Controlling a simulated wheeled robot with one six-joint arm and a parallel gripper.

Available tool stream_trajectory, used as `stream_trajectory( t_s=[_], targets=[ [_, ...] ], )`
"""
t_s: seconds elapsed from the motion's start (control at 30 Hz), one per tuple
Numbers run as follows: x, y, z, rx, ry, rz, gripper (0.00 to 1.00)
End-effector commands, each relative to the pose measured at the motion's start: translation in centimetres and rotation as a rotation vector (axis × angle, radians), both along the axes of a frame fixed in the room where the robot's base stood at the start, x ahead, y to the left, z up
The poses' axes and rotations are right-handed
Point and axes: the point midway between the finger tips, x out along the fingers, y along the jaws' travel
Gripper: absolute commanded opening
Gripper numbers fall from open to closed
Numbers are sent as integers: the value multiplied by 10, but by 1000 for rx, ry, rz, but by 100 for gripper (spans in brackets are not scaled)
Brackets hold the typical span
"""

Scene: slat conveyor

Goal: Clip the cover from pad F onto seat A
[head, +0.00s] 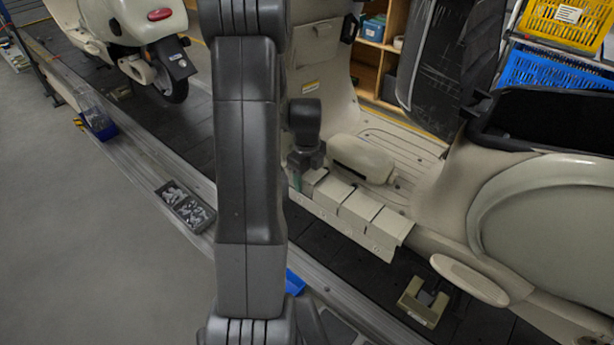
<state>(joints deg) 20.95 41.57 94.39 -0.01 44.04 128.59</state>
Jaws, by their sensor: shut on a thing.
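My gripper (304,166) is at the near edge of the scooter's cream footboard, partly hidden behind my arm. It points down and is shut on a cover, of which little can be made out. A sliver of green shows just below it. A row of cream box-shaped pieces (360,207) runs to the right from my gripper along a cream rail (350,232). A rounded cream part (361,158) lies on the footboard behind the row. No letters are readable, so I cannot tell which place is pad F or seat A.
The scooter's body (530,190) bounds the right, its front shield (320,60) the back. A grey bin of metal parts (186,207) and a blue bin (97,122) stand along the conveyor's edge at left. Another scooter (140,40) stands behind. The grey floor at left is clear.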

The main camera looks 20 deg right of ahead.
Motion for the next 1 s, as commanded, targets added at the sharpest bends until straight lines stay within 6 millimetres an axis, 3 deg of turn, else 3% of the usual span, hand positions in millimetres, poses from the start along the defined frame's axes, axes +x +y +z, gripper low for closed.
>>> stream_trajectory(
  t_s=[0.17, 0.2, 0.3, 0.77, 1.0],
  targets=[
    [0, 0, 0, 0, 0, 0, 36],
    [0, 0, 0, 0, 0, 0, 68],
    [0, 0, 0, -1, -1, 0, 85],
    [3, -2, 5, -6, -8, 1, 85],
    [4, -3, 45, -11, -17, 1, 85]
  ],
)
